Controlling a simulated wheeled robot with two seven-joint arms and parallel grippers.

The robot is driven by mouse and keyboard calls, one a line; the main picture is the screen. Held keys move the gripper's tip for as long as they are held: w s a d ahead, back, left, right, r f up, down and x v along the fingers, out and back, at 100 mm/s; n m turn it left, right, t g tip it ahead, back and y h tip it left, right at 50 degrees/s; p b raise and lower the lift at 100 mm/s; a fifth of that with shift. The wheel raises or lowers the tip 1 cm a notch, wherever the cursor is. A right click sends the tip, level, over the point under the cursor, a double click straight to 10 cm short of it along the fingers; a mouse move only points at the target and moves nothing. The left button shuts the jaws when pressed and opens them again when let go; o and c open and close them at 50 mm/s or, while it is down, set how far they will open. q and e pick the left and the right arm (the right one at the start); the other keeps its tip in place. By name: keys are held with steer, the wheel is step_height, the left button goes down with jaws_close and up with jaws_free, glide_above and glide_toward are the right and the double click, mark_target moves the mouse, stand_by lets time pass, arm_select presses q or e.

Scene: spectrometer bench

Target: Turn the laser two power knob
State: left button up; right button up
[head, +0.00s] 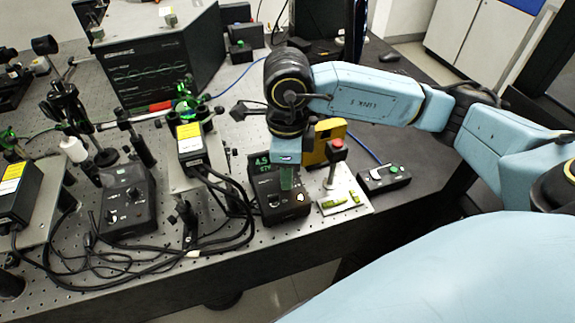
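My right gripper (286,180) points down in front of a black control box (282,205) with a lit green display (262,162). The gripper hides part of the box's face, and any knob behind it. Only one narrow finger shape shows, so its opening is unclear. A small light spot (300,197) shows on the box right of the fingertips. Another black control box (126,205) with small knobs stands to the left. I cannot read which box belongs to laser two. My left gripper is out of view.
A yellow block (327,139) and a red-topped post (337,150) stand close right of the gripper. A small box with a green button (384,178) lies farther right. Laser heads with yellow labels (189,139), cables (215,185) and optical mounts crowd the left.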

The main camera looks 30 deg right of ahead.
step_height(320, 180, up, 13)
steer(key=p, duration=0.1)
steer(key=shift+r, duration=0.15)
stand_by(0.4)
stand_by(0.4)
